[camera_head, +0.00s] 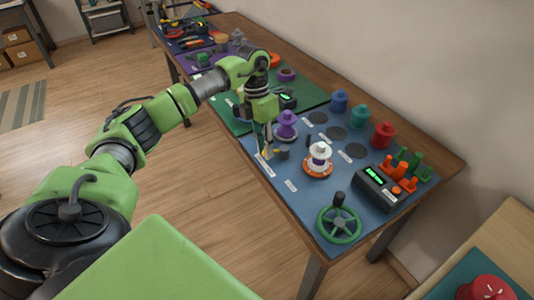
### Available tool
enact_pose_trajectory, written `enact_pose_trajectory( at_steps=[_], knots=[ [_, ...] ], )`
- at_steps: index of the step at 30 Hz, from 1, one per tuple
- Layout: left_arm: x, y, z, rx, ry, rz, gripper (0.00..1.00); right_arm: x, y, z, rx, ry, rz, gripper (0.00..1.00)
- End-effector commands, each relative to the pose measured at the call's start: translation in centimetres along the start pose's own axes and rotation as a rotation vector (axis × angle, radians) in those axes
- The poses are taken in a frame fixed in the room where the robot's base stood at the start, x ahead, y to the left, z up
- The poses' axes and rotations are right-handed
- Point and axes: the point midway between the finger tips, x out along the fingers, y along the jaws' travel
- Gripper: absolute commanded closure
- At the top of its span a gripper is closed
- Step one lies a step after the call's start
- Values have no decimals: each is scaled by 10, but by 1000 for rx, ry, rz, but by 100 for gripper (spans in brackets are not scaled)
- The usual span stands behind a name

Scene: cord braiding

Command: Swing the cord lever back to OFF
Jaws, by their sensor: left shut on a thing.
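My left gripper (267,151) reaches down to the near edge of the blue mat (305,200) on the workbench. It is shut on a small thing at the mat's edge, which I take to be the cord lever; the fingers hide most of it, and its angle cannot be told. Small white label plates (264,166) lie beside the fingertips; their lettering is too small to read. A white spool on an orange base (319,160) stands to the right of the gripper. A purple spool (286,125) stands just behind it. My right gripper is not in view.
A green handwheel (339,224) and a black box with a green display (380,186) stand toward the mat's right end. Blue (340,100), green (361,114) and red (383,135) spools line the back. Orange and green pegs stand at the right. Open floor (190,190) lies at left.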

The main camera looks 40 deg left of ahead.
Motion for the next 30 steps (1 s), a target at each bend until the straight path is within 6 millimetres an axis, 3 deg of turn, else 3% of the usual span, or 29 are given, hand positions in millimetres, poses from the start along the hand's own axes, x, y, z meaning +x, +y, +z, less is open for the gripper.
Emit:
enact_pose_trajectory(
  at_steps=[13,30],
  knots=[
    [-3,12,9,248,45,2,100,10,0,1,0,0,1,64],
    [-4,14,10,294,54,3,100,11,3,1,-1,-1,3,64]
  ],
)
